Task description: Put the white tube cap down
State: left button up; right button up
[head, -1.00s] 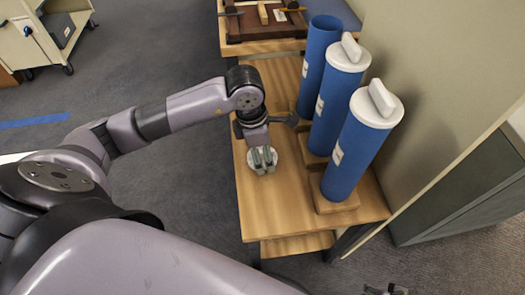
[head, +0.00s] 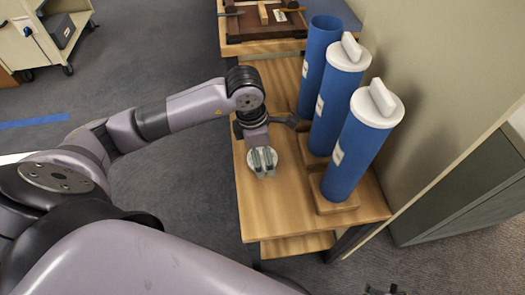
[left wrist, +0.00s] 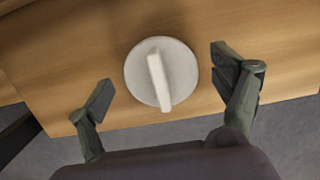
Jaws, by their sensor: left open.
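A round white tube cap (left wrist: 137,76) with a raised bar handle lies on the wooden table in the left wrist view. In the head view the cap (head: 252,167) shows under my left gripper, partly hidden by the fingers. My left gripper (head: 263,168) is open above it. In the left wrist view the fingers (left wrist: 168,92) are spread to either side of the cap, clear of it. The tip of what looks like my right gripper (head: 385,290) shows at the bottom edge of the head view, too cut off to read.
Three blue tubes stand on wooden bases at the table's right side: an uncapped one (head: 313,75) at the back, and two with white caps (head: 343,100) (head: 358,150). The wooden table (head: 270,215) is bare in front. A wooden tray (head: 262,45) lies beyond.

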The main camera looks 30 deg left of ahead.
pick_arm(q)
jog(key=shift+r, duration=0.15)
notch_tip(320, 180, up, 12)
jog(key=s+a+p, duration=0.1)
jog(key=p, duration=0.1)
jog(key=shift+a, duration=0.2)
pick_arm(e)
notch_tip(320, 180, down, 8)
jog(key=shift+s, duration=0.3)
jog(key=shift+g, duration=0.3)
